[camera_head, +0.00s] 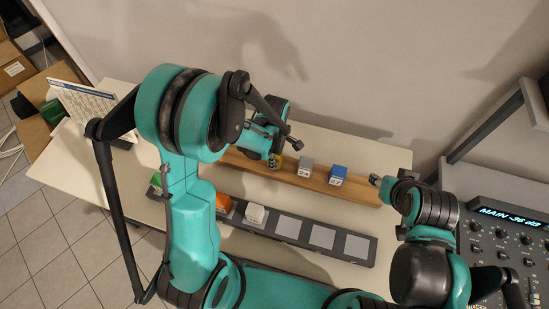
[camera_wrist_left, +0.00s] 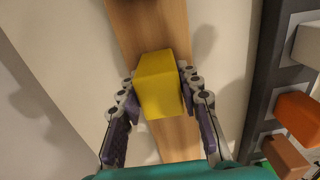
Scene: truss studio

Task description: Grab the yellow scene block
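The yellow scene block (camera_wrist_left: 160,84) is on the wooden board (camera_wrist_left: 178,28) in the left wrist view. My left gripper (camera_wrist_left: 157,80) has one finger on each side of it, and both fingertips appear to touch its sides. In the head view the left arm mostly hides the block, and only a bit of yellow (camera_head: 279,159) shows at the left gripper (camera_head: 275,163). My right gripper (camera_head: 376,181) is at the right end of the board, small and seen edge-on; its opening is unclear.
A grey block (camera_head: 305,167) and a blue block (camera_head: 337,175) stand right of the yellow one. In front, a dark tray (camera_head: 265,230) holds a white block (camera_head: 255,214), an orange block (camera_head: 223,203) and a green block (camera_head: 156,180). A mixing console (camera_head: 500,245) is at right.

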